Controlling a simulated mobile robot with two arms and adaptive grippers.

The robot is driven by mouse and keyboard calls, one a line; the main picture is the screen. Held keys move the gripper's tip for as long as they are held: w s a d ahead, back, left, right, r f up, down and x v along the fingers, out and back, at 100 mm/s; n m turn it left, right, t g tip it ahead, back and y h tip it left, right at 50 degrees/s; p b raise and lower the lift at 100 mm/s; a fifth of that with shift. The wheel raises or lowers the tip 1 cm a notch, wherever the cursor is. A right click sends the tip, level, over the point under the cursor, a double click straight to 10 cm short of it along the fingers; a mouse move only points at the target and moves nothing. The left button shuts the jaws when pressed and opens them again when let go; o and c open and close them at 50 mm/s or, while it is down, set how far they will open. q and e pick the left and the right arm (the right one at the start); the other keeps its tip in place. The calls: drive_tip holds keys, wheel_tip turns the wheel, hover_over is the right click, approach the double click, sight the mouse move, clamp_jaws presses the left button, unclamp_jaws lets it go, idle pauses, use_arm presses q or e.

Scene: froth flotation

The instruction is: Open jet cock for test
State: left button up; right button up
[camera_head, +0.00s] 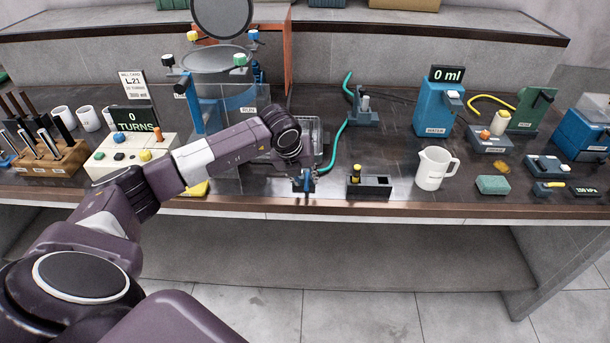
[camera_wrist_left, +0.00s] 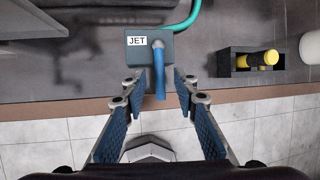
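The jet cock is a small grey block labelled JET (camera_wrist_left: 137,41) with a blue lever (camera_wrist_left: 159,68) and a green hose (camera_wrist_left: 186,18) at its back. In the left wrist view the lever points toward the bench's front edge. My left gripper (camera_wrist_left: 157,92) is open, with one finger on each side of the lever's free end and a gap on both sides. I cannot tell whether the fingers are level with the lever. In the head view my left wrist (camera_head: 287,138) is over the cock, which is partly hidden. My right gripper is not in view.
A black holder with a yellow-ended item (camera_head: 356,172) stands right of the cock. Further right are a white jug (camera_head: 432,170), a green sponge (camera_head: 493,185) and a blue water unit (camera_head: 430,108). Left are a control box reading 0 TURNS (camera_head: 118,158) and a tool rack (camera_head: 62,160).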

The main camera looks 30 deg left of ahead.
use_arm(q)
drive_tip(key=shift+f, duration=0.1)
drive_tip(key=shift+c, duration=0.4)
clamp_jaws()
